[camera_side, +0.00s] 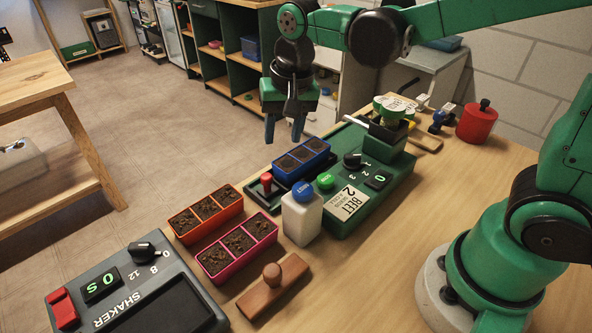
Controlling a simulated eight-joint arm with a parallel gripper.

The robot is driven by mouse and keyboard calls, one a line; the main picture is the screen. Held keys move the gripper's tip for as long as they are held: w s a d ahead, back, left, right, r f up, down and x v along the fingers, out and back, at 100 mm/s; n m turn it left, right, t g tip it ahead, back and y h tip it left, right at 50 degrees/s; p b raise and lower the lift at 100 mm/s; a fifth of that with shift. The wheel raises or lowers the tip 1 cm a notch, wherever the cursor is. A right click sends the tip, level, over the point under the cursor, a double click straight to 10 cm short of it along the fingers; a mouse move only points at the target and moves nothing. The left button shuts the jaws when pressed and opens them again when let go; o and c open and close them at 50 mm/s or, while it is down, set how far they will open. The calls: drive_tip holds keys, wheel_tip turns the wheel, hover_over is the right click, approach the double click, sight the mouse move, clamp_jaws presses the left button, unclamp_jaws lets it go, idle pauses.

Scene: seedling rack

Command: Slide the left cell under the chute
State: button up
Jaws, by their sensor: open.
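A blue tray (314,167) with three soil-filled cells sits along the left side of the green seeder (369,196). The seeder carries a "BEET 2" label, a green button, a black knob and a display reading 0. A pale tube-like part (355,121) sticks out to the left from its top and may be the chute; its outlet is not clear. Which cell lies under it, if any, I cannot tell. My gripper (285,130) hangs above and behind the blue tray, pointing down, open and empty, apart from the tray.
A red-handled dark slide (265,183) and a white bottle with blue cap (302,217) stand close to the blue tray. Orange (205,213) and pink (238,248) trays, a wooden tamper (273,287) and a shaker (133,295) lie nearer. A red canister (477,124) stands at right.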

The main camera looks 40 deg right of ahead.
sight(266, 176)
drive_tip(key=w+a+f+m+g, duration=0.2)
drive_tip(key=f, duration=0.1)
drive_tip(key=shift+w+a+f+m, duration=0.1)
drive_tip(key=shift+w+f+m, duration=0.15)
drive_tip(key=shift+w+m, duration=0.05)
drive_tip(key=shift+f, duration=2.75)
clamp_jaws()
